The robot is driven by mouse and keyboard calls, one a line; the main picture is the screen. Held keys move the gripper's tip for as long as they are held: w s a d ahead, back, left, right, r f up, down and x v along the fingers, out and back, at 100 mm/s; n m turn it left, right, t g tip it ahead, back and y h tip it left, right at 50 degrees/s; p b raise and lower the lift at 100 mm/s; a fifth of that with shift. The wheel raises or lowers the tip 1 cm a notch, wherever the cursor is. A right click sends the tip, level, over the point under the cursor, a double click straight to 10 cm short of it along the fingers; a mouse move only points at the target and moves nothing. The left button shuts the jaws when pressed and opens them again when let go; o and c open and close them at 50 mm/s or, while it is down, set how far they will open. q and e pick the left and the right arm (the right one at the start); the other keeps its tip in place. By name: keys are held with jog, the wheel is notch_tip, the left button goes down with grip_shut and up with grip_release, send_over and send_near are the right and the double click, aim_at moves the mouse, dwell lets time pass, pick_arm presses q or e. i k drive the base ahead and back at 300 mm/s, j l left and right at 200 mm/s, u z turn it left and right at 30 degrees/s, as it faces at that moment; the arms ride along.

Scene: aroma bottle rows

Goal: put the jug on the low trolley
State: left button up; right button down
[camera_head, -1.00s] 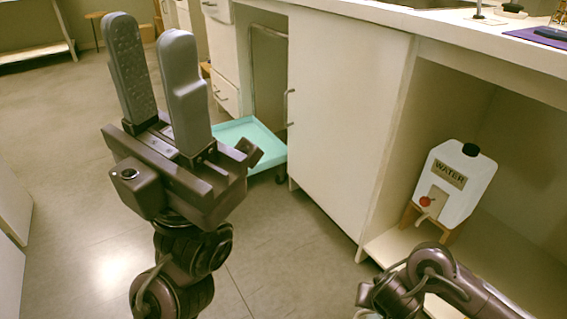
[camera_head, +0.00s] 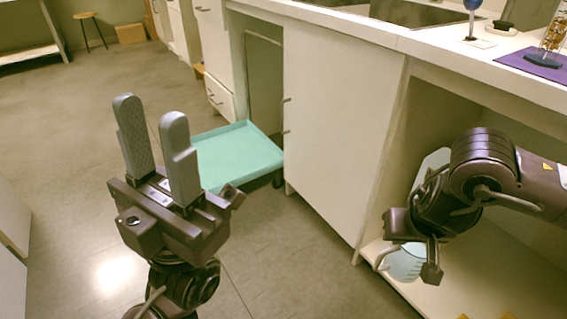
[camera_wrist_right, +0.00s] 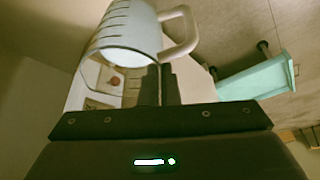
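The jug (camera_head: 404,264) is pale, see-through and blue-tinted, and shows under my right gripper at the front of the open cabinet bay. In the right wrist view the jug (camera_wrist_right: 125,38) has dark measuring marks and a pale handle at its right. My right gripper (camera_wrist_right: 158,86) has its fingers close together at the jug's handle side and looks shut on it; the exact contact is hidden. The low trolley (camera_head: 235,158) is turquoise, with an empty top, left of the white cabinet door. It also shows in the wrist view (camera_wrist_right: 258,79). My left gripper (camera_head: 152,125) is open and empty, pointing up.
A water container (camera_head: 432,164) stands in the bay, mostly hidden by my right arm. The white cabinet door (camera_head: 335,130) lies between the bay and the trolley. The counter (camera_head: 430,45) overhangs the bay. The floor (camera_head: 95,115) left of the trolley is clear.

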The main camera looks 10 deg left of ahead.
aim_at(210, 162)
jog(key=i+j+u, duration=0.3)
jog(key=i+j, duration=0.15)
jog(key=i+j+u, duration=0.25)
jog(key=i+j, duration=0.15)
jog(key=i+j+u, duration=0.3)
jog(key=i, duration=0.25)
jog(key=l, duration=0.1)
